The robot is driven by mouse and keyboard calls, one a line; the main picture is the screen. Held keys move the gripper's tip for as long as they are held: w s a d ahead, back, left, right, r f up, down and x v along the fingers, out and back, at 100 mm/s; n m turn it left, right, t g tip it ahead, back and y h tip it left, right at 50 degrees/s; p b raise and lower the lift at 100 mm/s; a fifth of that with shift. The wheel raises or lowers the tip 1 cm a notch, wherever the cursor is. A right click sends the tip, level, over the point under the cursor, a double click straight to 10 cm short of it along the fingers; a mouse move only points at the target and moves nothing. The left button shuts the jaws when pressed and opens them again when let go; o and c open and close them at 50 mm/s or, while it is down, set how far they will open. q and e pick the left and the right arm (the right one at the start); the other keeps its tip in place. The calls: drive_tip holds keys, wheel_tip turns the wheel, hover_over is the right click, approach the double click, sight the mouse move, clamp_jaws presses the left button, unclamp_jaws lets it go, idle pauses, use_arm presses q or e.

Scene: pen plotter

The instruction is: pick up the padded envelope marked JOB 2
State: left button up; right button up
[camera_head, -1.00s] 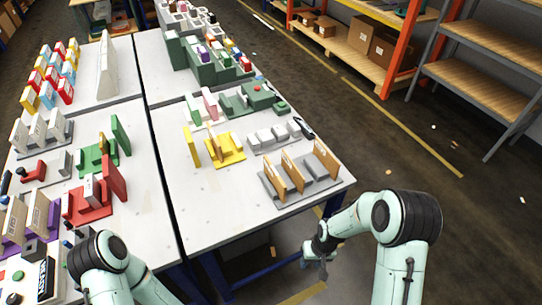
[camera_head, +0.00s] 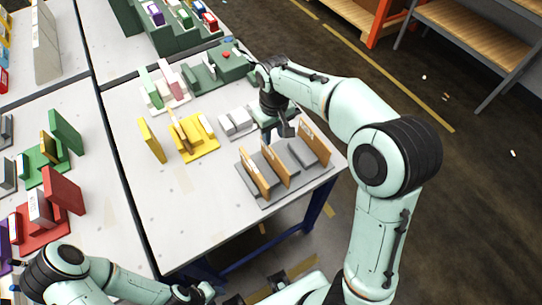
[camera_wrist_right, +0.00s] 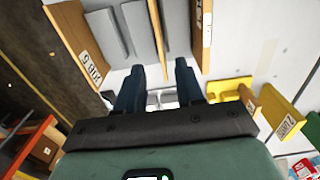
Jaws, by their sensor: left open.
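Three tan padded envelopes stand upright in a grey rack (camera_head: 290,182). They are the left one (camera_head: 252,173), the middle one (camera_head: 276,166) and the right one (camera_head: 314,142). The middle one (camera_wrist_right: 157,22) shows edge-on, and another (camera_wrist_right: 203,30) bears a label too small to read. I cannot tell which is JOB 2. My right gripper (camera_head: 285,127) is behind the rack, its fingers (camera_wrist_right: 160,68) open and empty, facing the middle envelope. My left gripper (camera_head: 198,293) is open, low in front of the table.
A yellow stand (camera_head: 200,150) holds tan pieces, with a yellow panel (camera_head: 151,140) beside it.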

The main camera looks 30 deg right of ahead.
sight(275, 155)
wheel_tip(275, 155, down, 6)
drive_tip(key=shift+s+f+b, duration=0.1)
drive_tip(key=shift+f+b, duration=0.15)
drive_tip(key=shift+b, duration=0.1)
drive_tip(key=f, duration=0.4)
drive_tip(key=shift+s+d+f, duration=0.1)
drive_tip(key=shift+s+f, duration=0.05)
drive_tip(key=shift+s, duration=0.2)
drive_tip(key=shift+f, duration=0.5)
clamp_jaws()
